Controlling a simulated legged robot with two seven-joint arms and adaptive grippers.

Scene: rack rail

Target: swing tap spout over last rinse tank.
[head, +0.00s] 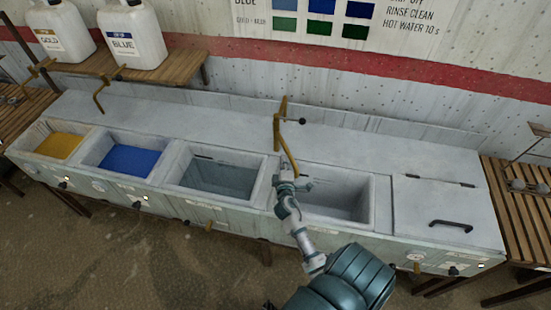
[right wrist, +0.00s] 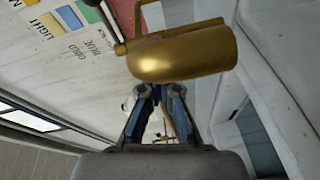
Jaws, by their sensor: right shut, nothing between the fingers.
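The brass tap (head: 277,132) stands at the back of the wash bench, with a dark-knobbed lever. Its spout (head: 288,156) slants forward and right, and its end appears near the left side of the last rinse tank (head: 372,200). My right gripper (head: 291,180) is at the spout's lower end. In the right wrist view the brass spout (right wrist: 185,55) looms large just beyond the shut, empty fingers (right wrist: 160,92). Whether they touch it cannot be told. The other rinse tank (head: 222,178) is left of the divider. My left gripper is not in view.
A closed lid (head: 440,200) with a black handle is at the right. Two white jugs (head: 133,35) stand on a wooden shelf behind.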

